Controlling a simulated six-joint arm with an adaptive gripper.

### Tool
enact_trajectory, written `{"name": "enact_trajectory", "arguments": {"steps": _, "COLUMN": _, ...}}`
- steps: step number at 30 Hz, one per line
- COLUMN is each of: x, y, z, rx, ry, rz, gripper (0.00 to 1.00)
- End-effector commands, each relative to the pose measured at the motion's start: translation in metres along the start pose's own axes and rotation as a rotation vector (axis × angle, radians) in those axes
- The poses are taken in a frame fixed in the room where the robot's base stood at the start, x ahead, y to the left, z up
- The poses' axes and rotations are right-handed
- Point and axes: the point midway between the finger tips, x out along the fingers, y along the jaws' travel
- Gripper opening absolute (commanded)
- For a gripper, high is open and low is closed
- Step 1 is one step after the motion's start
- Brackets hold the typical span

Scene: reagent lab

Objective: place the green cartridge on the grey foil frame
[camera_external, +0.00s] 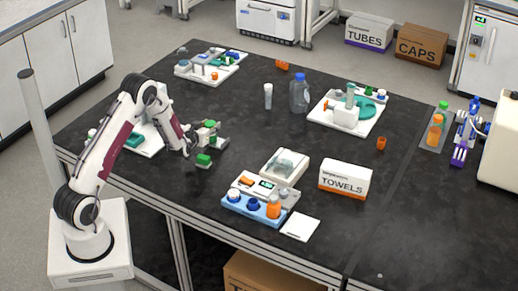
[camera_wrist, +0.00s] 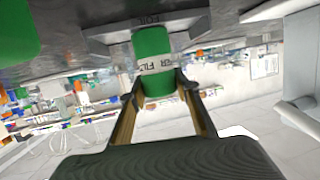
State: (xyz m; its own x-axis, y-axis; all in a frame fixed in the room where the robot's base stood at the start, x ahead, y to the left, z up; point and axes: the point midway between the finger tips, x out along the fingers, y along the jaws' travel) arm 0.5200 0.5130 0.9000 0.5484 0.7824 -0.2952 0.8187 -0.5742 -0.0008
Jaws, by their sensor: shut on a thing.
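A green cartridge with a white label band is between my gripper's fingers (camera_wrist: 162,100); the cartridge (camera_wrist: 152,45) shows in the middle of the wrist view. My gripper is shut on it. In the external view my gripper (camera_external: 200,138) is low over the left part of the bench, with the held cartridge (camera_external: 210,123) at its end. The grey foil frame (camera_wrist: 190,24), with dark FOIL lettering, is just beyond the cartridge in the wrist view. It shows as a grey piece (camera_external: 222,143) beside my gripper. I cannot tell whether cartridge and frame touch.
A second green block (camera_external: 203,159) lies just in front of my gripper, also at the wrist view's upper left (camera_wrist: 18,32). A white tray (camera_external: 152,146) is behind my arm. A white device (camera_external: 284,165), a blue rack (camera_external: 240,209) and a TOWELS box (camera_external: 345,178) stand right.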

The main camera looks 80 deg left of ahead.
Motion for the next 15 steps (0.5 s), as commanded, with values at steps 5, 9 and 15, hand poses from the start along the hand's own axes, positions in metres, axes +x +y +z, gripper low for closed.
{"name": "enact_trajectory", "arguments": {"steps": 5, "x": 0.0007, "y": 0.0000, "z": 0.0022, "rx": 0.000, "ry": 0.000, "rz": 0.000, "gripper": 0.44}}
{"name": "enact_trajectory", "arguments": {"steps": 9, "x": 0.0007, "y": 0.0000, "z": 0.0022, "rx": 0.000, "ry": 0.000, "rz": 0.000, "gripper": 0.48}}
{"name": "enact_trajectory", "arguments": {"steps": 15, "x": 0.0006, "y": 0.0000, "z": 0.0022, "rx": 0.000, "ry": 0.000, "rz": 0.000, "gripper": 0.48}}
